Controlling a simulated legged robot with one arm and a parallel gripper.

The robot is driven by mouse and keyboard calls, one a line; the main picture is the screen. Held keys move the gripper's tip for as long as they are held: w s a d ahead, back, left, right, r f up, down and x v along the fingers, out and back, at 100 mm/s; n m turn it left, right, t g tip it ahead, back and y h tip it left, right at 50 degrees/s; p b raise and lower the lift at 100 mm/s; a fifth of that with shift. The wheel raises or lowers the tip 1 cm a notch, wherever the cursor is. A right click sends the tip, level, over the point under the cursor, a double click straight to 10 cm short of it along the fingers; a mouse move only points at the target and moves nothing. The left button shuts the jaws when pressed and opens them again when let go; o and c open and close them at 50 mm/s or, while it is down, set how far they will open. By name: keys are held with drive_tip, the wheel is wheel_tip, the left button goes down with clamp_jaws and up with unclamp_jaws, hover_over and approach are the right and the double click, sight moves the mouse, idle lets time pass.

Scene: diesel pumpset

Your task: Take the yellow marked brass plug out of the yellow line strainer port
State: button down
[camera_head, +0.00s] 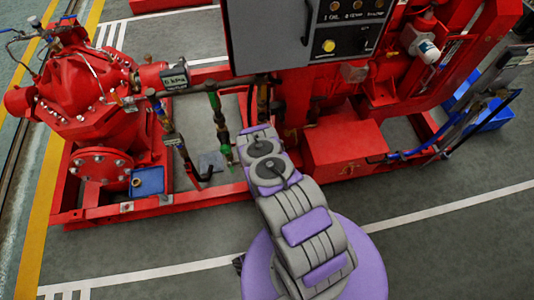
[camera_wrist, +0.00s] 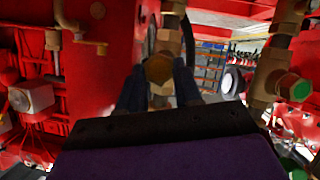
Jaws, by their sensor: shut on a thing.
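In the wrist view a brass hex plug (camera_wrist: 159,70) faces me on a vertical brass pipe fitting (camera_wrist: 170,22). Its face looks yellowish-brown; I cannot make out a clear yellow mark in the dim light. My gripper (camera_wrist: 158,76) has a dark finger on each side of the plug and is shut on it. The plug appears to sit at the fitting; its thread and port are hidden behind it. In the head view my arm hides my gripper and the plug.
A second brass fitting with a green-marked hex end (camera_wrist: 287,84) stands close on the right. A red panel with small brass pipework (camera_wrist: 75,25) is on the left. In the head view a grey control box (camera_head: 290,35) overhangs the pipes, and a blue tray (camera_head: 147,181) sits on the red frame.

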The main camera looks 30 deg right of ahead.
drive_tip(key=shift+s+a, duration=0.1)
drive_tip(key=shift+s+a, duration=0.2)
drive_tip(key=shift+s, duration=0.55)
drive_tip(key=shift+s+a, duration=0.2)
drive_tip(key=shift+s, duration=0.55)
drive_tip(key=shift+s+a, duration=0.2)
drive_tip(key=shift+s, duration=0.55)
